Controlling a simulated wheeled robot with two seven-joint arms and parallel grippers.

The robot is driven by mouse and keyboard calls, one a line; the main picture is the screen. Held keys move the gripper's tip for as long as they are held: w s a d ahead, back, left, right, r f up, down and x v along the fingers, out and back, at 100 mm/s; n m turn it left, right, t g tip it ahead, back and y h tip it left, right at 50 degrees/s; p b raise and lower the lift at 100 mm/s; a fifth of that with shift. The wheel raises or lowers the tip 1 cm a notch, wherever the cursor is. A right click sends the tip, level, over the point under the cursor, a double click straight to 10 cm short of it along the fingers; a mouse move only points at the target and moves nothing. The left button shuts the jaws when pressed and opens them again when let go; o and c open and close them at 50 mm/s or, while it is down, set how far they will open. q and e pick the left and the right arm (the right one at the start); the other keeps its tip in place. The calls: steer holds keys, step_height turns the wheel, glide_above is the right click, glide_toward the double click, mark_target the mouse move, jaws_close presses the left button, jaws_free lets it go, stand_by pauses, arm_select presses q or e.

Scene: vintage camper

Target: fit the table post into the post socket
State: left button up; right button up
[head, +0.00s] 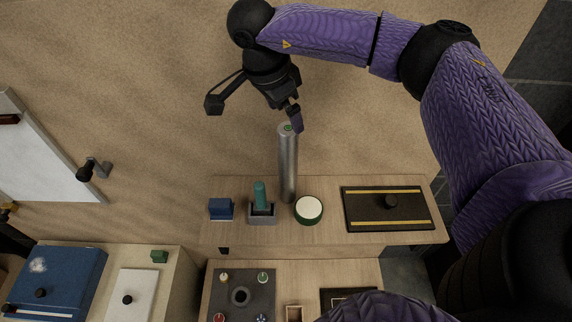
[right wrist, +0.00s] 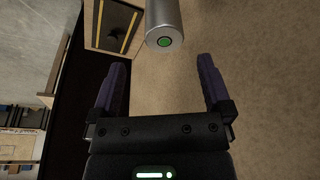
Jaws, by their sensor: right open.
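The table post (head: 288,168) is a silver metal cylinder with a green dot on its top end. It stands upright at the back of a wooden counter. In the right wrist view the post (right wrist: 164,20) shows at the top, beyond and between my fingertips. My right gripper (head: 292,118) is close to the post's top end in the head view; its open fingers (right wrist: 162,66) hold nothing. A dark ring with a hole (head: 240,297), which looks like the post socket, sits in a dark plate on the nearer wooden surface. I do not make out my left gripper.
Beside the post are a blue block (head: 221,209), a grey holder with a teal handle (head: 262,207), a round green-rimmed white tin (head: 308,210) and a black yellow-striped panel (head: 365,211). Small coloured pieces surround the ring. A blue case (head: 60,283) lies lower left.

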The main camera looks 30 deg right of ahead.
mark_target(287, 128)
steer(key=x, duration=0.6)
steer(key=shift+w+a+f+p, duration=0.1)
steer(key=shift+w+f+p, duration=0.1)
steer(key=shift+f+p, duration=0.2)
steer(key=shift+r, duration=0.1)
jaws_close()
